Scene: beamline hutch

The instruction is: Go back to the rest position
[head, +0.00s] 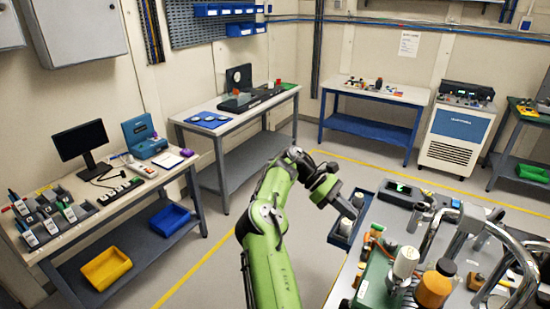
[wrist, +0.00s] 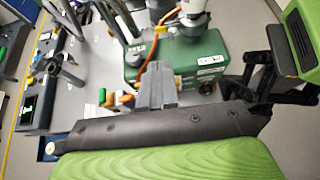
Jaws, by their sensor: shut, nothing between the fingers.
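My green arm rises from the bottom middle of the head view and bends at its elbow. My gripper (head: 352,210) is shut and empty. It points down and to the right, above or in front of the near left edge of the crowded bench (head: 345,285); the exact gap cannot be told. In the wrist view my gripper (wrist: 158,68) shows as narrow grey fingers closed together, in front of a green box-shaped unit (wrist: 190,58).
Tables stand left and behind, with a chiller cabinet (head: 455,130). Open floor (head: 215,270) lies left of my arm.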

